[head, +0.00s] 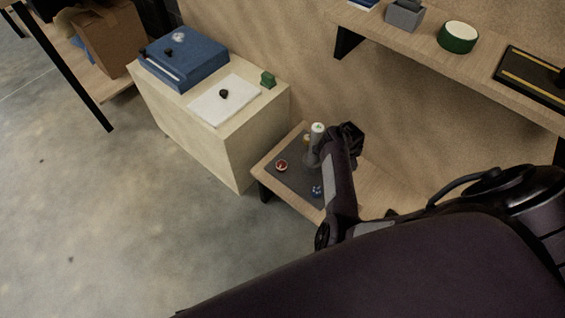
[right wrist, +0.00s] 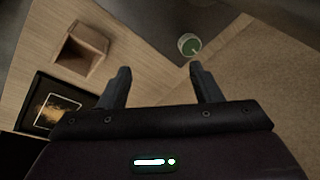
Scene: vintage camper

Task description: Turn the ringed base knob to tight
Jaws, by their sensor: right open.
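A pale, upright post-like thing with a light green top (head: 318,129) stands on the dark mat (head: 292,181) of the low wooden table. In the right wrist view a round knob with a green face and pale ring (right wrist: 189,44) lies ahead of the right fingertip; a thin light line runs off its lower right side. It appears to be the same thing. My right gripper (right wrist: 160,73) is open and empty, its fingers apart from the knob. In the head view my right arm reaches over the table and hides part of it. My left gripper is not in view.
A red-topped round piece (head: 281,166) and a small blue piece (head: 317,191) sit on the mat. A pale cabinet (head: 240,150) stands left. A shelf (head: 450,65) overhangs behind. In the wrist view, a wooden box (right wrist: 86,43) and framed picture (right wrist: 45,103) lie left.

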